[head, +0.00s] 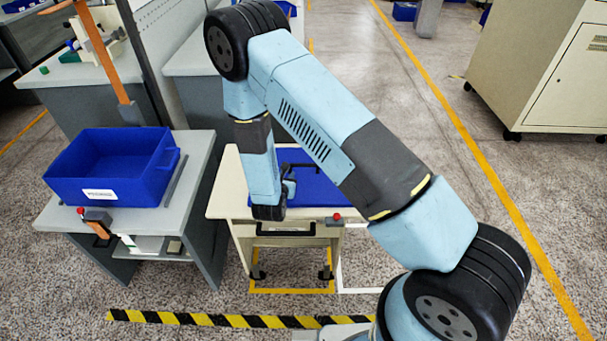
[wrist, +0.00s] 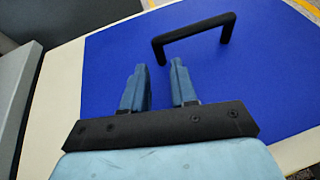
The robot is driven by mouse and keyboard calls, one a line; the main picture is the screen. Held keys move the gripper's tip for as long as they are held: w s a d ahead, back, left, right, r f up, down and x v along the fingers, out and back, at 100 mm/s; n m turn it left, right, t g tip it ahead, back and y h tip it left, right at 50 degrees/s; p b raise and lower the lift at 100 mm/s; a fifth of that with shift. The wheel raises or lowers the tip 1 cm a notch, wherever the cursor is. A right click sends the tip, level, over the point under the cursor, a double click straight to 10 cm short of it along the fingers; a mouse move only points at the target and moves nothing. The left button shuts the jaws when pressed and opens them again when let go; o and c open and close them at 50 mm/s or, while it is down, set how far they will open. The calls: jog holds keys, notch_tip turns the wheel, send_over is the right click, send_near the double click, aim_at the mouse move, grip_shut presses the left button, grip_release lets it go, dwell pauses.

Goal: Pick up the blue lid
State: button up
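The blue lid (wrist: 265,75) is a flat blue panel on top of a pale cart, also seen in the head view (head: 325,187). A black bar handle (wrist: 193,36) stands up from it. My gripper (wrist: 158,68) is over the lid, its two fingers apart with nothing between them. In the wrist view the handle is just beyond the fingertips, slightly to the right, and the fingers appear clear of it. In the head view my arm hides the left part of the lid and much of the gripper (head: 289,188).
A blue bin (head: 110,165) stands on a grey table (head: 60,215) left of the cart (head: 230,190). An orange post (head: 100,50) rises behind the bin. A beige cabinet (head: 540,70) is at the far right. Open floor lies between the cart and the cabinet.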

aim_at(290, 171)
jog(key=x, duration=0.4)
jog(key=shift+w+f, duration=0.15)
jog(key=shift+w, duration=0.05)
grip_shut()
